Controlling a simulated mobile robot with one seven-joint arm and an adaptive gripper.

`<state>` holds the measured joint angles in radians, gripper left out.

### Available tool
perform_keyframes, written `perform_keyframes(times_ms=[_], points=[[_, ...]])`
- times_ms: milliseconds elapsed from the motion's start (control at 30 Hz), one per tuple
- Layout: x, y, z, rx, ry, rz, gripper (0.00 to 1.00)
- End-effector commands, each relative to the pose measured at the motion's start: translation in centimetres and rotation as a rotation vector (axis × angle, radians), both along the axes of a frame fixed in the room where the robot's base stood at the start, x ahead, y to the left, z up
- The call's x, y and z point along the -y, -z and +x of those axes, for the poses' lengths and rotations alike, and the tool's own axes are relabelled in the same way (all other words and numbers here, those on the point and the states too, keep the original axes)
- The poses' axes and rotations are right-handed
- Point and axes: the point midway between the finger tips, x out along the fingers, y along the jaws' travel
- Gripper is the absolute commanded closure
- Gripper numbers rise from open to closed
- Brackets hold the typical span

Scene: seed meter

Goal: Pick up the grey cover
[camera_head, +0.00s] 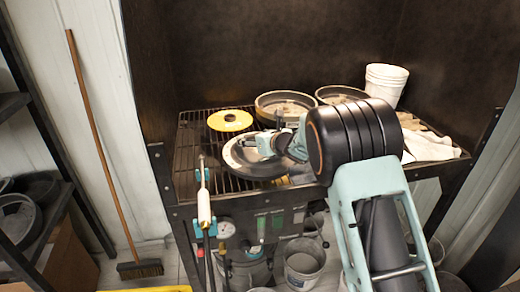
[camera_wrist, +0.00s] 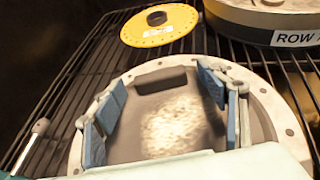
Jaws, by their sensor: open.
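The grey cover (camera_wrist: 165,125) is a round disc lying on the black wire rack, with a paler rim dotted with small holes and a dark oblong slot or grip near its far side. In the head view the grey cover (camera_head: 236,160) looks darker, and my arm hides its right part. My gripper (camera_wrist: 160,92) is open and empty, with its blue pads spread apart over the cover. In the head view my gripper (camera_head: 248,141) is above the cover; whether it touches cannot be told. The cover's near edge is hidden by my gripper in the wrist view.
A yellow disc (camera_head: 230,120) lies behind the cover. Round pans (camera_head: 270,100) stand at the back, one labelled "ROW" (camera_wrist: 295,38) in the wrist view. A white bucket (camera_head: 385,84) and white cloth (camera_head: 428,147) are at right. A white-handled tool (camera_head: 203,205) stands at the rack's front left.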

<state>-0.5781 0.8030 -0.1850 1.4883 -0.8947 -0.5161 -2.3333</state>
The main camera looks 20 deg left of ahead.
Motion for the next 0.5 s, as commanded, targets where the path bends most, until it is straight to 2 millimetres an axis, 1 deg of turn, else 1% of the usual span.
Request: perform_keyframes(times_ms=[233, 267, 500], points=[[-0.08, 0.06, 0.10, 0.000, 0.000, 0.000, 0.33], [-0.07, 0.06, 0.09, 0.000, 0.000, 0.000, 0.36], [-0.06, 0.05, 0.08, 0.000, 0.000, 0.000, 0.62]])
